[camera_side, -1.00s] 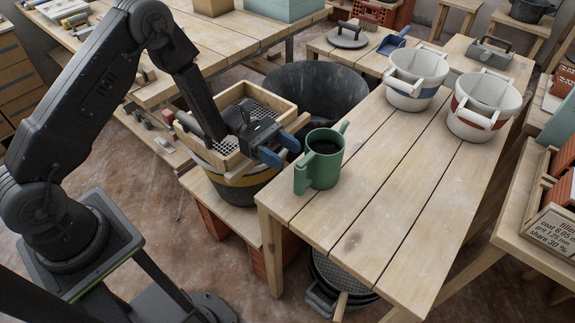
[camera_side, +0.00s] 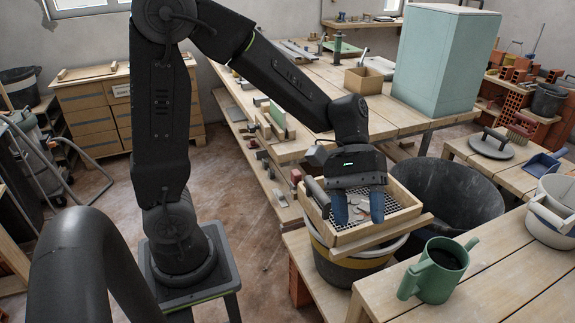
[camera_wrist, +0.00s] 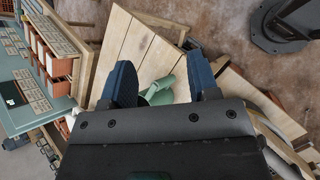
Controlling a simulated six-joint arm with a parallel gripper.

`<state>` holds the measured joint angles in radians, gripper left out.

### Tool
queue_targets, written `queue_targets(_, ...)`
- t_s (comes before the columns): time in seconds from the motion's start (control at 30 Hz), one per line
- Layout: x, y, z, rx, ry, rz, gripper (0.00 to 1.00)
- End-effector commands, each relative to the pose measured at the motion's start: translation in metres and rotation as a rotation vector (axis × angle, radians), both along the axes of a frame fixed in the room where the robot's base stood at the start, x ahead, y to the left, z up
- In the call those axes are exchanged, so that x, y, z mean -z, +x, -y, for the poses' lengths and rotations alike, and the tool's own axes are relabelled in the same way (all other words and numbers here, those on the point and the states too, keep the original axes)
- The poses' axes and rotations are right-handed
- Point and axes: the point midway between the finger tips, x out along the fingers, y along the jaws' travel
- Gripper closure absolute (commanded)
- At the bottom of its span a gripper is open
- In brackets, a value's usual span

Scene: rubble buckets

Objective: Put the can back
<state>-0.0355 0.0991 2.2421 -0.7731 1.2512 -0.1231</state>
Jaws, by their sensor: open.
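The green can (camera_side: 440,273), with a handle and a spout, stands upright on the near end of the plank bench (camera_side: 512,262). My gripper (camera_side: 358,210) is open, its two blue fingers apart, at the wooden-framed sieve (camera_side: 415,210). It is left of the can and clear of it in the side view. In the wrist view, part of the can (camera_wrist: 158,92) shows between and beyond the open fingers (camera_wrist: 162,82). The rest of it is hidden behind my gripper. Nothing is held.
The sieve rests on boards over a yellow-banded bucket (camera_side: 345,268). A large black tub (camera_side: 470,200) stands behind the bench. A white bucket (camera_side: 545,215) is on the bench at right. A pale green box (camera_side: 440,60) stands on the back table.

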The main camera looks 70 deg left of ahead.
Motion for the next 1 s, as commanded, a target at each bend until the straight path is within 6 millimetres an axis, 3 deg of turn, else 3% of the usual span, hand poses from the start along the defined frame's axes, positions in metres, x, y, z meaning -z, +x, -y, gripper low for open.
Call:
queue_targets(0.2, -0.028, -0.049, -0.033, 0.184, 0.316, 0.399, 0.45)
queue_targets(0.5, -0.051, -0.086, -0.079, 0.354, 0.696, 0.829, 0.45)
queue_targets(0.7, -0.056, -0.092, -0.089, 0.390, 0.787, 0.920, 0.45)
queue_targets(1.0, -0.056, -0.092, -0.090, 0.392, 0.791, 0.921, 0.45)
